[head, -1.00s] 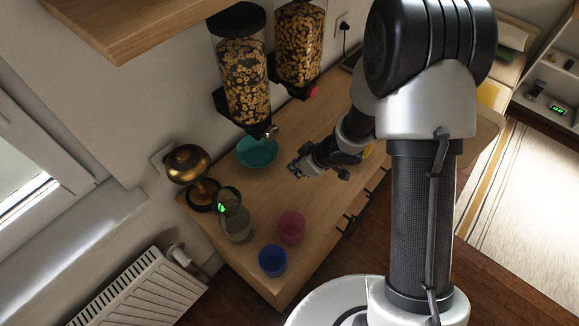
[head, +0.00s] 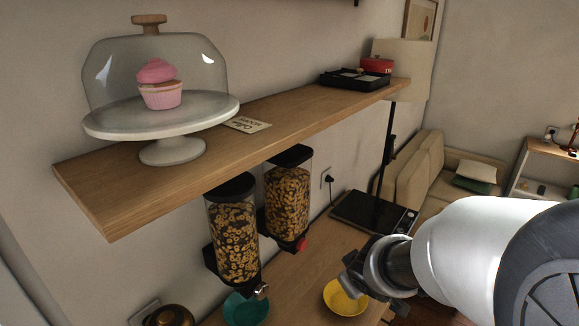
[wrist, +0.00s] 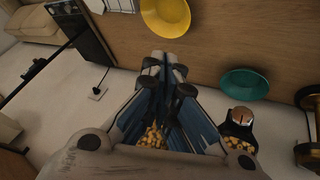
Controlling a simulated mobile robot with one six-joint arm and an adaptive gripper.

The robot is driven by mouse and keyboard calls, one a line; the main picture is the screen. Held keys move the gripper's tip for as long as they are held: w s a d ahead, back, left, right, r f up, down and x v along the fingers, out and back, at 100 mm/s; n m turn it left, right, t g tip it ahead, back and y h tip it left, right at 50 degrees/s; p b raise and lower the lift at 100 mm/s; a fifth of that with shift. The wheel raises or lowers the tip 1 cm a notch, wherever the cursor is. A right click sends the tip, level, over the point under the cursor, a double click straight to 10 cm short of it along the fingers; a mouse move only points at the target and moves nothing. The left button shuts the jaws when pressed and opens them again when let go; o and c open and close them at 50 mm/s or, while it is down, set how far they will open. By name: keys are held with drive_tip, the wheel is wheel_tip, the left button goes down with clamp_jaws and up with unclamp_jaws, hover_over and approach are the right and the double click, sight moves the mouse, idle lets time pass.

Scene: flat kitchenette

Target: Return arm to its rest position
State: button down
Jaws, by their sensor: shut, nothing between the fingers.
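My gripper (head: 358,283) is at the lower right of the head view, in front of the counter and close to the yellow bowl (head: 345,298). It is shut, with nothing between its fingers; the wrist view shows the closed fingers (wrist: 165,68) at the centre. My white arm link (head: 480,245) reaches in from the right edge of the head view. The yellow bowl also shows at the top of the wrist view (wrist: 166,14), apart from the fingers.
A teal bowl (head: 246,310) is on the counter below two cereal dispensers (head: 233,240). A black hob (head: 374,212) lies further back. Above, a wooden shelf (head: 300,120) holds a domed cake stand (head: 165,122) with a pink cupcake and a black tray (head: 354,80).

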drive_tip(key=s+d+r+m+h, duration=0.1)
drive_tip(key=s+d+r+m, duration=0.2)
drive_tip(key=s+r, duration=0.35)
drive_tip(key=s+a+m+g+y+b, duration=0.1)
drive_tip(key=s, duration=0.8)
drive_tip(key=s+a+r+m+g, duration=0.1)
drive_tip(key=s+a+m, duration=0.1)
drive_tip(key=s, duration=0.7)
drive_tip(key=shift+a+r+y+b, duration=0.3)
drive_tip(key=shift+y+b, duration=0.05)
drive_tip(key=shift+y, duration=0.05)
